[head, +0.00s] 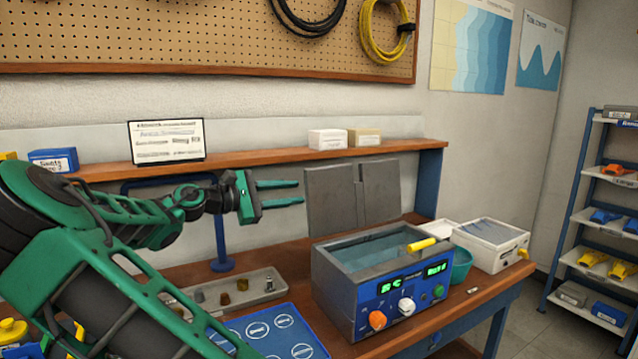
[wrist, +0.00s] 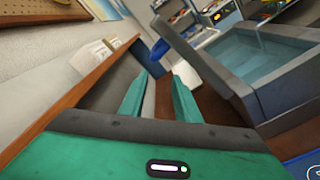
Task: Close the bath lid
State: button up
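The bath (head: 375,275) is a blue and grey box with an open top and water inside, on the wooden bench. Its grey lid (head: 340,200) stands raised at the back edge, with a seam down its face. In the wrist view the lid (wrist: 195,55) leans up beside the open bath (wrist: 272,95), to the right of my fingers. My gripper (head: 280,193) is left of the lid in the head view, above the bench. Its two green fingers are apart with nothing between them; they also show in the wrist view (wrist: 160,98).
A yellow cylinder (head: 421,244) lies at the bath's right rim. A white box (head: 490,245) and a teal bowl (head: 461,265) stand right of the bath. A grey tray (head: 236,290) and blue mat (head: 275,335) lie left. A wooden shelf (head: 260,162) runs behind.

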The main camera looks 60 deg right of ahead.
aim_at(324, 179)
jog(key=shift+g, duration=0.3)
jog(key=s+d, duration=0.1)
jog(key=d, duration=0.2)
jog(key=s+d+r, duration=0.1)
jog(key=s+d, duration=0.1)
jog(key=s+d+r, duration=0.1)
jog(key=s+d, duration=0.1)
jog(key=d, duration=0.1)
jog(key=shift+s+d+r, duration=0.15)
jog(key=shift+d+r, duration=0.05)
jog(key=shift+d, duration=0.1)
jog(key=shift+c, duration=0.2)
jog(key=shift+r, duration=0.1)
grip_shut()
